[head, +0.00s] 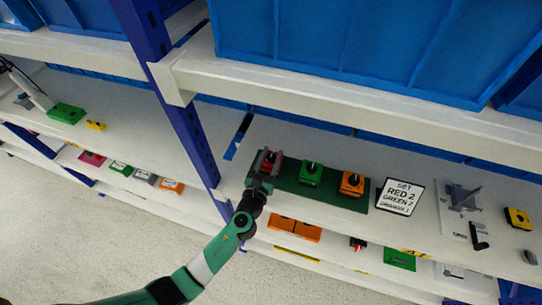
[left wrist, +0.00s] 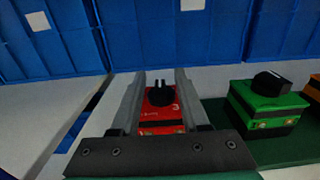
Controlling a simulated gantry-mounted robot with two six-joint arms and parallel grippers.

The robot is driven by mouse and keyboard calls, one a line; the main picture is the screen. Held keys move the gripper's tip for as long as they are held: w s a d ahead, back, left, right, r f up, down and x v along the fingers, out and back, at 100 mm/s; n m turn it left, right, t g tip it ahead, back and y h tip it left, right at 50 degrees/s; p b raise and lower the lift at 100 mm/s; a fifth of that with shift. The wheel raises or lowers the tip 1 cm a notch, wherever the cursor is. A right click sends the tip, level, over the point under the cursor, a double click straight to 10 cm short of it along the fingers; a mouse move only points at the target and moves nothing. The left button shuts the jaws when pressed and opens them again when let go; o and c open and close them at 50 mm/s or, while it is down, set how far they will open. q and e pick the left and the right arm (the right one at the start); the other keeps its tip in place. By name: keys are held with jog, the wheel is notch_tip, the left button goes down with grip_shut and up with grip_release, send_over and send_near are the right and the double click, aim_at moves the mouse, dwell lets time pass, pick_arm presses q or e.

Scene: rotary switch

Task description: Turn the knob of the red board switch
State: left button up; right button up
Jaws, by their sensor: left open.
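The red board switch (left wrist: 160,115) is a red box with a black knob (left wrist: 160,93) on top, on a dark green board. In the left wrist view it shows between the two fingers of my left gripper (left wrist: 158,95), which is open. The fingers lie to either side of the knob, and I see no contact with it. In the head view my left gripper (head: 265,163) is over the red switch and hides most of it. My right gripper is in neither view.
A green switch (head: 311,174) and an orange switch (head: 351,184) stand right of the red one on the green board (head: 331,194). A sign (head: 399,196) reads RED 2, GREEN 2. A blue post (head: 190,140) rises at the left. Blue bins (head: 370,50) sit on the shelf above.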

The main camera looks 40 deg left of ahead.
pick_arm(q)
grip_shut()
jog(key=shift+m+h, duration=0.3)
jog(key=shift+h, duration=0.1)
jog(key=shift+a+m+t+h+p, duration=0.1)
jog(key=shift+m+t+h+p, duration=0.35)
jog(key=shift+h, duration=0.35)
jog(key=m+t+h, duration=0.1)
jog(key=m+h, duration=0.1)
jog(key=h, duration=0.1)
jog(key=shift+a, duration=0.1)
jog(key=m+h, duration=0.2)
jog(key=h, duration=0.1)
jog(key=shift+m+h+b, duration=0.4)
jog(key=shift+m+h, duration=0.55)
jog(key=shift+h, duration=0.55)
